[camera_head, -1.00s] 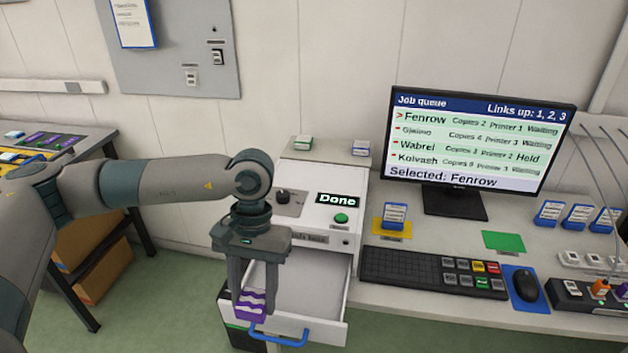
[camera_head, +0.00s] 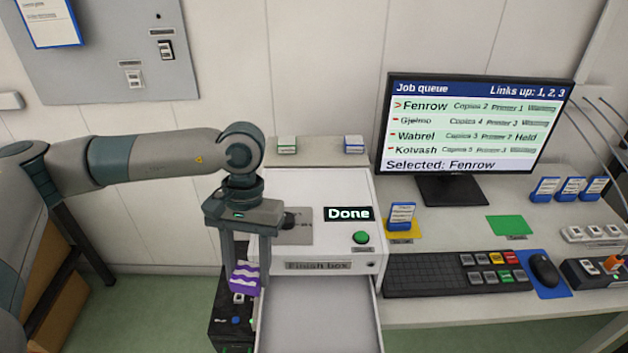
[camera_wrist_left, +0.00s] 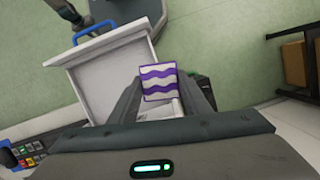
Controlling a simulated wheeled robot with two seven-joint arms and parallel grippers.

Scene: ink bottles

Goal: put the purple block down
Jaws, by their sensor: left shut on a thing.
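The purple block (camera_head: 245,279), with white wavy bands, is between the fingers of my left gripper (camera_head: 248,271). The gripper is shut on it and points down. In the wrist view the block (camera_wrist_left: 158,82) shows a white face with purple waves. In the head view it hangs by the left edge of the open, empty-looking drawer (camera_head: 318,318) of the white finish box (camera_head: 318,266). In the wrist view the drawer (camera_wrist_left: 105,78) lies mostly left of the block. I cannot tell the block's height above the drawer edge. My right gripper is not in view.
A dark unit with small lights (camera_head: 234,322) stands left of the drawer. The box bears a "Done" display (camera_head: 348,213) and a green button (camera_head: 361,238). A keyboard (camera_head: 440,275), monitor (camera_head: 478,125) and blue-white block (camera_head: 401,216) on a yellow mat stand right.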

